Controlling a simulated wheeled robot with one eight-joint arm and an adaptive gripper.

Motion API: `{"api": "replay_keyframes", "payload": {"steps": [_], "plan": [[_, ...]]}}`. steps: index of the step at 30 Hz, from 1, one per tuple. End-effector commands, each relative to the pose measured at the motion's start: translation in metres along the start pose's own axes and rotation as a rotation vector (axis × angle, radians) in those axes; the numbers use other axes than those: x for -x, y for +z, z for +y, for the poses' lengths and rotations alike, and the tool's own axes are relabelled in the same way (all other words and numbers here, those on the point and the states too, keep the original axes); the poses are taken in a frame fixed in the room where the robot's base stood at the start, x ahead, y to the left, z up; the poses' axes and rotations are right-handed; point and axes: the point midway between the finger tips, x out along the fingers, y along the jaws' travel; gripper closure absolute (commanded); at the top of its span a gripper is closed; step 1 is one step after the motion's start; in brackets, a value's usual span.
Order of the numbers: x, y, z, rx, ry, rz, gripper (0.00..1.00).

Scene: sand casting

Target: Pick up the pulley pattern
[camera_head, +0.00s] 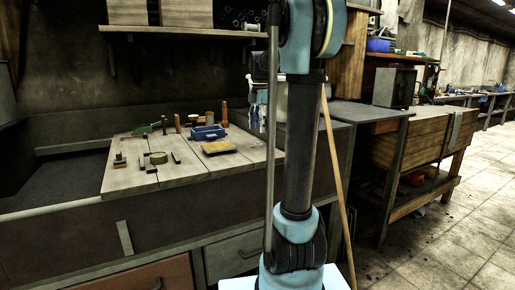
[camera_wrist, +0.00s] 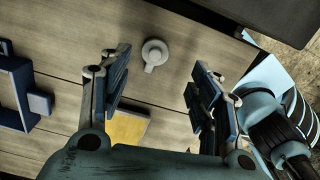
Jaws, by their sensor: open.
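A small pale grey round piece (camera_wrist: 154,52) with a raised centre and a short tab lies on the plank bench top in the wrist view. It looks like the pulley pattern, though I cannot be sure. My gripper (camera_wrist: 155,82) is open and empty above the bench, its two fingers apart on either side of the picture. The round piece shows in the gap, a little beyond the fingertips. I cannot pick this piece out in the head view, where my arm covers part of the bench.
A blue tray (camera_head: 208,132) and a yellow block (camera_head: 218,148) sit on the wooden boards (camera_head: 200,170). A shelf (camera_head: 180,30) hangs above. The board around the round piece is clear.

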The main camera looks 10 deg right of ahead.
Motion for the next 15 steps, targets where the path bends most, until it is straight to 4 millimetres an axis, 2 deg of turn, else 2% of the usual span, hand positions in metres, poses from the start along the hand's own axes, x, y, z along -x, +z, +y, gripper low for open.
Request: {"api": "replay_keyframes", "payload": {"steps": [3, 10, 15], "plan": [[-0.013, 0.0, 0.0, 0.0, 0.0, 0.0, 0.43], [-0.025, -0.001, 0.002, 0.0, 0.0, 0.0, 0.43], [-0.047, -0.002, 0.007, 0.0, 0.0, 0.0, 0.43]]}}
